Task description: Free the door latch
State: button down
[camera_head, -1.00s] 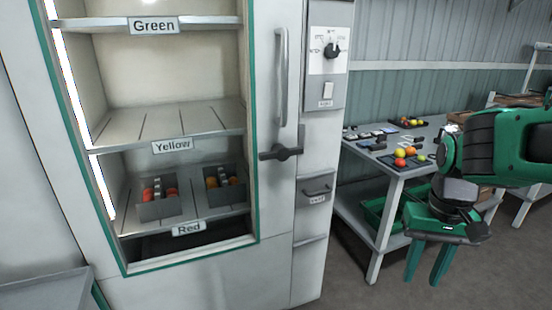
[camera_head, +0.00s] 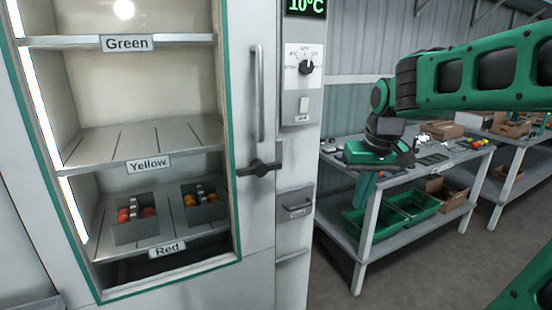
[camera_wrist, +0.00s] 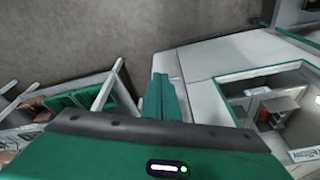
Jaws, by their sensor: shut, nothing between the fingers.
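The door latch (camera_head: 260,168) is a dark lever with a round hub, lying roughly level on the cabinet door's right edge. The door (camera_head: 232,120) has a green-edged glass pane and looks closed. A long vertical grey handle (camera_head: 257,95) stands above the latch. My gripper (camera_head: 360,204) is to the right of the latch, clear of it, with its fingers pointing down in front of the table. The fingers are together and empty. In the wrist view the green fingers (camera_wrist: 161,85) show side by side, with the cabinet to their right; the latch cannot be made out there.
The control panel (camera_head: 303,90), with a dial and switch, and a small drawer (camera_head: 296,204) with a handle are right of the door. The grey table (camera_head: 345,182) with green crates (camera_head: 411,207) below stands farther right. Floor is open in front of the table.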

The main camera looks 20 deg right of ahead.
jog(key=w+a+r+n+t, duration=0.1)
jog(key=w+a+r, duration=0.2)
jog(key=w, duration=0.5)
jog(key=w+a+r+n+t, duration=0.1)
jog(key=w+a+r+n, duration=0.1)
jog(key=w+r, duration=0.4)
jog(key=w+a+r+n+t+y, duration=0.1)
jog(key=w+a+r, duration=0.3)
jog(key=w, duration=0.6)
jog(key=shift+a+r+n+t, duration=0.2)
jog(key=shift+r+n+t, duration=0.1)
jog(key=shift+n+t, duration=0.15)
jog(key=shift+w+f, duration=0.1)
jog(key=shift+w, duration=0.05)
send_over(278, 166)
notch_tip(278, 166, down, 8)
jog(key=shift+w+r, duration=0.1)
jog(key=shift+r, duration=0.1)
notch_tip(278, 166, down, 3)
jog(key=shift+f, duration=0.1)
jog(key=shift+s+f, duration=0.2)
jog(key=shift+f, duration=0.45)
jog(key=shift+a, duration=0.1)
